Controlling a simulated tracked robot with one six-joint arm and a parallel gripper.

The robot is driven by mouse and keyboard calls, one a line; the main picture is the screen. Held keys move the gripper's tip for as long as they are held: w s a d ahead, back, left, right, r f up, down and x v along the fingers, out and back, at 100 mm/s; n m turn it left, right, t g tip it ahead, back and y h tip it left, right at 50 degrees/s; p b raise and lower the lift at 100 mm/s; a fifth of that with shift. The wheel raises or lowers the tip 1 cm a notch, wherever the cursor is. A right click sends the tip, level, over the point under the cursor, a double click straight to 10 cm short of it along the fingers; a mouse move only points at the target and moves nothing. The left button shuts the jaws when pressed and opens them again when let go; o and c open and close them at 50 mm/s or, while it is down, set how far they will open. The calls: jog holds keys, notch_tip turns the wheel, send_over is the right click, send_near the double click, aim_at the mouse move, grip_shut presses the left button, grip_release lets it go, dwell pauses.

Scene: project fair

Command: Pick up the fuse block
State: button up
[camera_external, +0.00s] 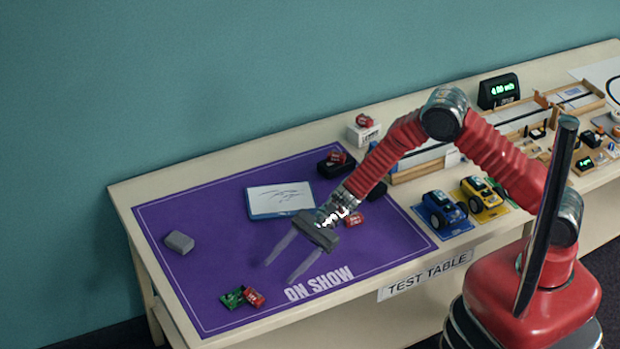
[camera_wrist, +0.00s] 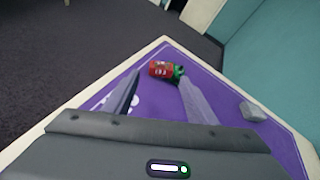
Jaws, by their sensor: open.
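The frames do not settle which item is the fuse block. A small red block with white marks (camera_external: 254,298) sits against a green board piece (camera_external: 232,297) at the mat's front left. In the wrist view the red block (camera_wrist: 161,69) and green piece (camera_wrist: 179,73) appear between and beyond my fingertips. Similar red blocks are on a white box (camera_external: 364,120), on a black item (camera_external: 336,157) and behind my wrist (camera_external: 353,219). My gripper (camera_external: 278,272) is open and empty above the purple mat, pointing toward the front-left red block, apart from it.
A grey block (camera_external: 180,242) lies at the mat's left; it also shows in the wrist view (camera_wrist: 252,111). A whiteboard (camera_external: 281,200) lies behind my gripper. Blue (camera_external: 443,209) and yellow (camera_external: 484,198) toy cars stand right. The purple mat (camera_external: 215,270) has bare room around the red-green pair.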

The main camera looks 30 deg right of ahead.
aim_at(253, 296)
jog(key=x, duration=0.5)
jog(key=shift+s+a+f, duration=0.1)
jog(key=shift+a, duration=0.3)
jog(key=shift+x, duration=2.65)
jog(key=shift+c, duration=0.7)
jog(key=shift+r, duration=0.25)
jog(key=c, duration=0.8)
notch_tip(253, 296, up, 10)
